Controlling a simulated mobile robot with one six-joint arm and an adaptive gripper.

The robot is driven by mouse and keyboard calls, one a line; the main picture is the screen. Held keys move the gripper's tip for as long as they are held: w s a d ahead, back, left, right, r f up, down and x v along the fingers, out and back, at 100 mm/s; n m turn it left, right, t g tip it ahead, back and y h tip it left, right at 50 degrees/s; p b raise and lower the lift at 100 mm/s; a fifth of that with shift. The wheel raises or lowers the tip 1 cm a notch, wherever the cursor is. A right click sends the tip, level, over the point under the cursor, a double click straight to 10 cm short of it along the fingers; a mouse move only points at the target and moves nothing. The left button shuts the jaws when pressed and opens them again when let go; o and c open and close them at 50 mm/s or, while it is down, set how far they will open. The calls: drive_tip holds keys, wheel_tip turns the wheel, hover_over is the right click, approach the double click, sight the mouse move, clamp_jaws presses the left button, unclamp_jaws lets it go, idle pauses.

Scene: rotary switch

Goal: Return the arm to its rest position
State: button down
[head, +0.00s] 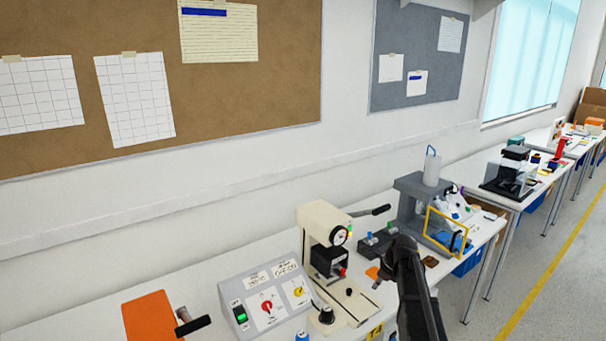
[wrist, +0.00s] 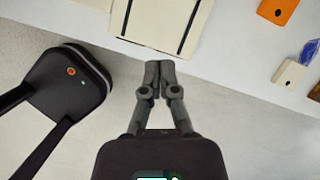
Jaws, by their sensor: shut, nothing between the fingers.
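My gripper (wrist: 159,68) is shut and empty in the wrist view. Its fingertips lie together, over the front edge of the white bench and the floor as seen from above. My dark arm (head: 413,290) rises at the lower right of the head view; I cannot make out the fingers there. The grey control box (head: 240,285) stands on the bench at lower centre-left, apart from my arm. It carries a red rotary knob (head: 267,306), a yellow knob (head: 299,292) and a green-lit switch (head: 240,314).
A cream press (head: 318,222) with a black lever stands between the box and my arm. A grey stand (head: 411,190) and a yellow frame (head: 429,222) are behind my arm. An orange panel (head: 150,315) lies at left. Open floor (head: 548,255) shows at right.

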drive_tip(key=s+a+n+g+h, duration=0.1)
drive_tip(key=s+a+n, duration=0.2)
drive_tip(key=s+n, duration=0.4)
drive_tip(key=s+a+n+h, duration=0.1)
drive_tip(key=s+a+n, duration=0.2)
drive_tip(key=s+n, duration=0.5)
drive_tip(key=s+a+f+n+g+h, duration=0.1)
drive_tip(key=s+a+n, duration=0.2)
drive_tip(key=s+n, duration=0.5)
drive_tip(key=shift+s+a+n+g, duration=0.2)
drive_tip(key=shift+s+n+g, duration=0.1)
drive_tip(key=shift+n, duration=0.6)
